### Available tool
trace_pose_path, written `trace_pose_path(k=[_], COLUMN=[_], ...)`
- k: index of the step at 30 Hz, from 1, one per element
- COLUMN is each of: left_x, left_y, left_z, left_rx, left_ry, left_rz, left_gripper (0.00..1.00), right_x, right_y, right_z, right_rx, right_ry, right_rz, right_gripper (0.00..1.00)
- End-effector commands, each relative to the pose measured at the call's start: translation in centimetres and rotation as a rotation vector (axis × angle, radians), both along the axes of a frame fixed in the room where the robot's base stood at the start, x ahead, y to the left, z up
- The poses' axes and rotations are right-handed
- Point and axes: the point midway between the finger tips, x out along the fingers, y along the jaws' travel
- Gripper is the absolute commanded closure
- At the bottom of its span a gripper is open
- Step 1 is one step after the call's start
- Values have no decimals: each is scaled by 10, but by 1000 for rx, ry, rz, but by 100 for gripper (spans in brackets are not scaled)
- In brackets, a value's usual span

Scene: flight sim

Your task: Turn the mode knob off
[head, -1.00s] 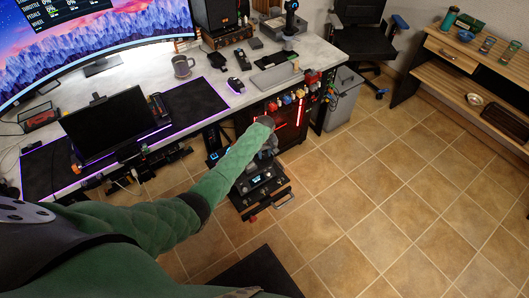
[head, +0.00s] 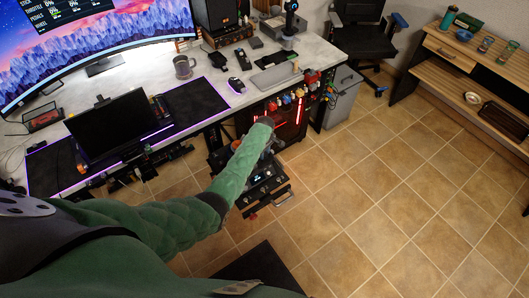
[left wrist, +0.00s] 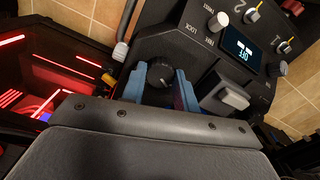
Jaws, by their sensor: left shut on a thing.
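A round black knob (left wrist: 160,71) with a pale pointer mark sits on the dark control panel (left wrist: 190,38) in the left wrist view. My left gripper (left wrist: 160,84) has its two blue fingers on either side of this knob and is shut on it. In the head view, my left forearm hides the gripper and the knob; the panel (head: 265,186) shows below and beside it. My right gripper is in neither view.
The panel also carries a small lit display (left wrist: 241,51), silver knobs and a grey lever (left wrist: 225,97) close beside the right finger. A desk (head: 215,85) stands behind the panel. The tiled floor (head: 370,200) to the right is clear.

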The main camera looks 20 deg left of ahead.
Motion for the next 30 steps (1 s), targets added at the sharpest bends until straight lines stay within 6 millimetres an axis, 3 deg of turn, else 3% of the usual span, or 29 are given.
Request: trace_pose_path(k=[10,11,14,24,30], left_x=[0,0,0,0,1], left_y=[-1,-1,-1,0,-1], left_z=[0,0,0,2,18], left_rx=[0,0,0,0,0], left_ry=[-1,-1,-1,-1,-3], left_rz=[3,3,3,3,2], left_gripper=[93,68,49,48,48], right_x=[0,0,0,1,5], right_y=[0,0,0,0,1], right_z=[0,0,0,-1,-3], right_rx=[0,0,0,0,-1], right_ry=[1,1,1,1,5], right_rz=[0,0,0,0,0], right_gripper=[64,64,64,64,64])
